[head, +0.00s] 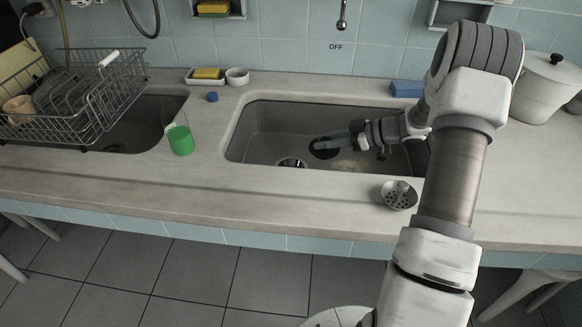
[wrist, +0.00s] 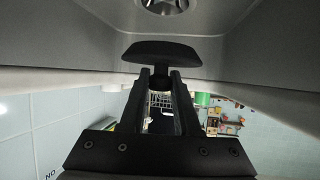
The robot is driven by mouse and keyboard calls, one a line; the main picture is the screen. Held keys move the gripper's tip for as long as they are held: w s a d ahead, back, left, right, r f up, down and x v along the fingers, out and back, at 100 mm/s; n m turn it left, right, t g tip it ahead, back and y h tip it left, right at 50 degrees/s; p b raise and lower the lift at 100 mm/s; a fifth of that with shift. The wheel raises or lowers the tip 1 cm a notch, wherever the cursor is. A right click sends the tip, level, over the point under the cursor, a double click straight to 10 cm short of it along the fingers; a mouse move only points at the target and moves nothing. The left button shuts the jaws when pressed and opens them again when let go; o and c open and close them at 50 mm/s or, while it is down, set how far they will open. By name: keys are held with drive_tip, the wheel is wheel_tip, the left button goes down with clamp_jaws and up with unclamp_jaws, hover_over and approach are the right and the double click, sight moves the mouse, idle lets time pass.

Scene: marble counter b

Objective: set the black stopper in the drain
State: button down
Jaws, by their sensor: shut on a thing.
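My gripper (head: 335,144) reaches into the right-hand sink basin from the right. It is shut on the black stopper (head: 323,149), a round black disc held tilted at the fingertips. The wrist view shows the stopper (wrist: 160,52) as a wide dark disc with its knob between my gripper's fingers (wrist: 161,88). The drain (head: 291,162) is a round metal opening in the basin floor, to the left of the stopper in the head view. The drain (wrist: 164,5) also shows at the top edge of the wrist view. The stopper is apart from the drain.
A metal strainer (head: 398,195) lies on the counter in front of the basin. A green-based cup (head: 180,140) stands between the two basins. A dish rack (head: 75,95) covers part of the left basin. The basin walls (head: 250,135) surround my gripper.

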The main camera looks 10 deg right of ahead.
drive_tip(key=shift+w+a+f+b, duration=0.85)
drive_tip(key=shift+a+f, duration=0.6)
drive_tip(key=shift+f, duration=0.2)
drive_tip(key=shift+w+a+f+b, duration=0.8)
drive_tip(key=shift+a+f, duration=0.6)
drive_tip(key=shift+f, duration=0.2)
drive_tip(key=shift+w+a+f+b, duration=0.8)
drive_tip(key=shift+a+f, duration=0.65)
drive_tip(key=shift+f, duration=0.2)
drive_tip(key=shift+f, duration=0.65)
drive_tip(key=c, duration=0.6)
unclamp_jaws()
